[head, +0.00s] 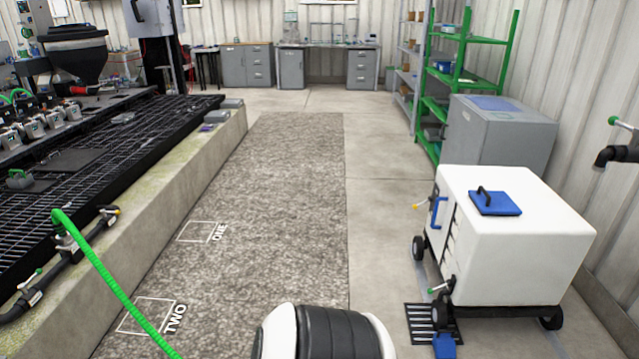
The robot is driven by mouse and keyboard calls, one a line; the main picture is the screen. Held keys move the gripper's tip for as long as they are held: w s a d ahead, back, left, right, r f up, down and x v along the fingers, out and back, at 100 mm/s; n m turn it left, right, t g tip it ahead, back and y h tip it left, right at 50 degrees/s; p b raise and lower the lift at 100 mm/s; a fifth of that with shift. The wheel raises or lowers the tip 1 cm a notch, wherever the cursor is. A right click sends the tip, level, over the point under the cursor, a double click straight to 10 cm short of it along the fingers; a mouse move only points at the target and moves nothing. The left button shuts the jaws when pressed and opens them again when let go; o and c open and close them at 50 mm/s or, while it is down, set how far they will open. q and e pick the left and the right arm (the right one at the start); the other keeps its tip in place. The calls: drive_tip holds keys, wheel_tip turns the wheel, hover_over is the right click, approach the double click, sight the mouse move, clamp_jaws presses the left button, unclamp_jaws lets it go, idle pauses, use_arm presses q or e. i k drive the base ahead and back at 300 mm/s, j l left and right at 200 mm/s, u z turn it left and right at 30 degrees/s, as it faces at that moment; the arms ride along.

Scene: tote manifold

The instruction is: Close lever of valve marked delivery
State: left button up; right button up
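Several lever valves are in view, but no marking reading delivery can be made out. On the left, a black pipe (62,262) along the concrete curb carries a green-tipped lever (30,279) and a yellow-tipped lever (110,210). A white tote (525,225) on wheels stands at the right. It has a yellow-tipped lever (421,205) on its far left side and a green-tipped lever (437,290) at its lower near corner. Another green-tipped lever (619,122) is on the right wall pipe (617,156). Neither gripper is in view.
A green hose (112,283) rises from the black pipe and crosses the lower left floor. Floor squares marked ONE (200,232) and TWO (150,314) lie beside the curb. A grey cabinet (500,132) stands behind the tote. The middle aisle is clear.

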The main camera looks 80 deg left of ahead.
sight(21, 288)
drive_tip(key=u, duration=2.75)
drive_tip(key=i+j+u, duration=0.1)
drive_tip(key=u, duration=0.4)
drive_tip(key=i+u, duration=0.2)
drive_tip(key=u, duration=0.3)
drive_tip(key=i+u, duration=0.15)
drive_tip(key=u, duration=0.35)
drive_tip(key=i+l+u, duration=0.15)
drive_tip(key=u, duration=0.35)
drive_tip(key=i+l, duration=0.1)
drive_tip(key=i+l+u, duration=0.1)
drive_tip(key=u, duration=0.45)
drive_tip(key=i+l+u, duration=0.35)
drive_tip(key=l, duration=0.2)
drive_tip(key=i+l+u, duration=0.35)
drive_tip(key=l, duration=0.3)
drive_tip(key=i+l+u, duration=0.2)
drive_tip(key=l, duration=0.15)
drive_tip(key=k, duration=0.1)
